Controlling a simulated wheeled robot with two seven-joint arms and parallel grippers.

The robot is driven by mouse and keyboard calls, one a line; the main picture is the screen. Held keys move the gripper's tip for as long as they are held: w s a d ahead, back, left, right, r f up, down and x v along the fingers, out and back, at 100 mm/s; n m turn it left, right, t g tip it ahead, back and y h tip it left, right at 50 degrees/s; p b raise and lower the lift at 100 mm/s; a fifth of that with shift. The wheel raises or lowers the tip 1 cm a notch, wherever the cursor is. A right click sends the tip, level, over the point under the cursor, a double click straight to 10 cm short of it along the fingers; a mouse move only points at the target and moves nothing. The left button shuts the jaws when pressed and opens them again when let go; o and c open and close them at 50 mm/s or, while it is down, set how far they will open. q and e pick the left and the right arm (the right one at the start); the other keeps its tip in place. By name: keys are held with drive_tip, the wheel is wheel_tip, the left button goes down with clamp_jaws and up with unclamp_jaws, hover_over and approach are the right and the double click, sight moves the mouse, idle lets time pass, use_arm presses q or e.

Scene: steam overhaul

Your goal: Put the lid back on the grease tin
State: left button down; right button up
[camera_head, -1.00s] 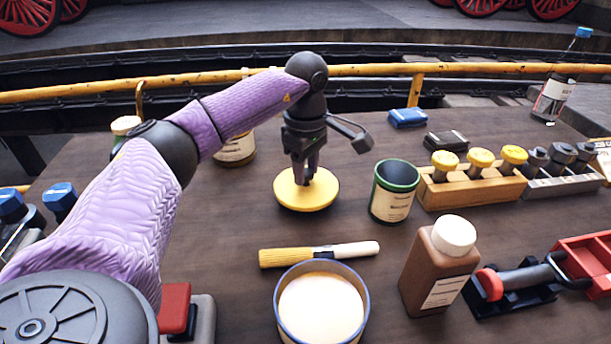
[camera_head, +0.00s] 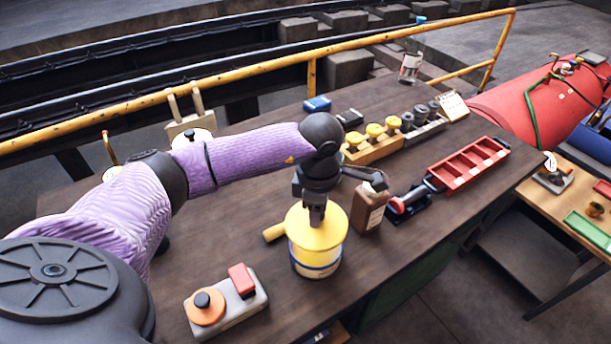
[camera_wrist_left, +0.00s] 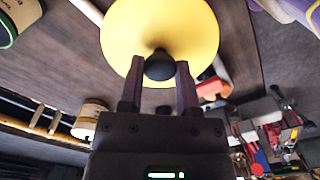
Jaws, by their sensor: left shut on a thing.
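The yellow lid (camera_head: 332,236) is a round disc with a dark knob (camera_wrist_left: 159,65). My left gripper (camera_head: 316,222) is shut on the knob, its fingers pointing down. The lid lies over the mouth of the grease tin (camera_head: 316,267), a cream tin with a label and a blue band, and hides its opening. I cannot tell whether the lid rests on the rim or hovers just above it. In the left wrist view the lid (camera_wrist_left: 190,30) fills the top middle and the tin is hidden behind it. My right gripper is not in view.
A brown bottle (camera_head: 368,208) stands close on the right, with a red tray (camera_head: 468,163) beyond. A switch box (camera_head: 240,300) sits front left. A wooden rack (camera_head: 372,149) with yellow knobs is behind.

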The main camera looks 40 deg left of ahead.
use_arm(q)
drive_tip(key=shift+w+f+b, duration=0.2)
drive_tip(key=shift+f+b, duration=0.3)
drive_tip(key=shift+f, duration=0.25)
wheel_tip(320, 180, down, 5)
drive_tip(key=b, duration=0.4)
drive_tip(key=shift+f, duration=0.15)
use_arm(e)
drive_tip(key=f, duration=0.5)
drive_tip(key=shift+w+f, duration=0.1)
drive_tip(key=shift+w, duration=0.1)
use_arm(q)
drive_tip(key=shift+b, duration=0.35)
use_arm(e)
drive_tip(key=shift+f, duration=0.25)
use_arm(q)
unclamp_jaws()
idle(0.3)
